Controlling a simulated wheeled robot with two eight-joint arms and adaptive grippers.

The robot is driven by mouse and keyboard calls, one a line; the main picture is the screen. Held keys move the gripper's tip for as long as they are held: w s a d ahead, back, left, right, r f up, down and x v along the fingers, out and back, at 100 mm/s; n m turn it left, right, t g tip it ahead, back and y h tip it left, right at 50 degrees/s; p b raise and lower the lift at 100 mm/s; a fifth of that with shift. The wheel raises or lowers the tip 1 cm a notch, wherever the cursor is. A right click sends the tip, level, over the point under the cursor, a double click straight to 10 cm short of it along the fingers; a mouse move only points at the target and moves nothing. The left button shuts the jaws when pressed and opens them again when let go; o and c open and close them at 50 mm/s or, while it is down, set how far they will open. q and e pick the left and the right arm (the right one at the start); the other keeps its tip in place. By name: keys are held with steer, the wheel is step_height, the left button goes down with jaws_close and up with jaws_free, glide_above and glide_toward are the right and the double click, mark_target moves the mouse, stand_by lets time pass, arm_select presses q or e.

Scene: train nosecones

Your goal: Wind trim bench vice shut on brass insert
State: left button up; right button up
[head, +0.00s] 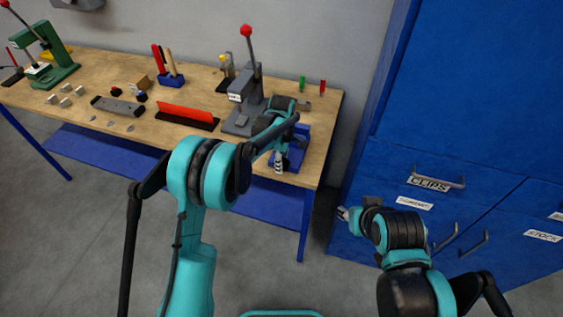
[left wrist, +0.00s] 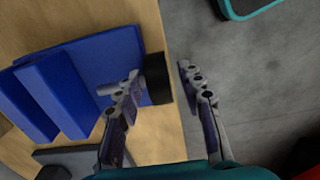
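The blue bench vice (head: 301,140) stands at the right front corner of the bench, partly hidden by my left arm. The left wrist view shows its blue jaw blocks (left wrist: 50,95), a grey screw and a black round handle (left wrist: 157,78) at the bench edge. My left gripper (head: 279,163) is at the front of the vice. Its fingers (left wrist: 162,74) are apart, with the black handle between or just beyond the tips; contact cannot be told. I cannot make out the brass insert. My right gripper (head: 343,214) is in front of the blue cabinet; its fingers are too small to read.
The wooden bench (head: 225,145) carries a grey lever press (head: 243,115) beside the vice, a red bar on a dark base (head: 187,115), and a green press (head: 57,65). A blue cabinet (head: 470,90) stands at right. Grey floor is clear in front.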

arm_select(q)
jaws_close()
steer(key=y, duration=0.1)
steer(key=t+y+b, duration=0.1)
steer(key=y, duration=0.1)
steer(key=shift+d+f+b, duration=0.15)
steer(key=shift+d+b, duration=0.15)
steer(key=shift+s+d+t+y+b, duration=0.15)
steer(key=shift+t+y+b, duration=0.35)
steer(key=shift+y+b, duration=0.8)
steer(key=shift+y, duration=0.6)
steer(key=shift+p, duration=0.3)
steer(key=shift+o, duration=1.2)
jaws_free()
